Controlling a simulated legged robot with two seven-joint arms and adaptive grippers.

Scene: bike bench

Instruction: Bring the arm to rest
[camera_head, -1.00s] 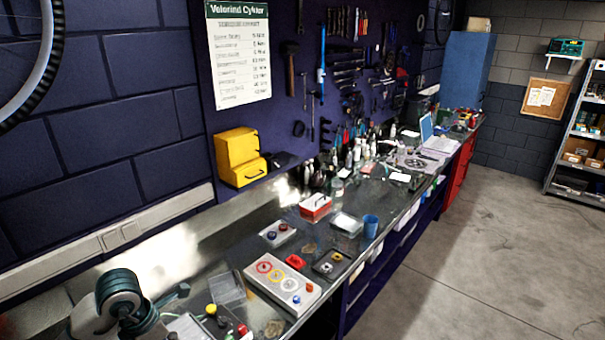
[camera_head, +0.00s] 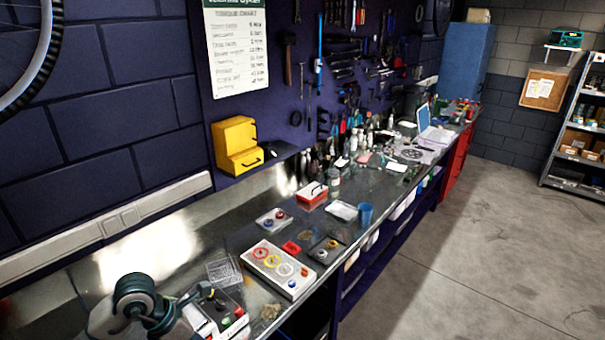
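My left arm, teal and white, comes in at the lower left. My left gripper (camera_head: 192,304) is small and dark at its end, over the near bench beside a tray with colored pieces (camera_head: 232,322). I cannot make out its fingers clearly or whether it holds anything. My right arm and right gripper are out of view.
The metal bench (camera_head: 225,236) runs along the wall. On it are a white board with colored rings (camera_head: 279,270), a clear container (camera_head: 223,272), a red box (camera_head: 312,194) and a blue cup (camera_head: 365,214). A yellow cabinet (camera_head: 236,146) stands behind. Open floor (camera_head: 460,260) lies right.

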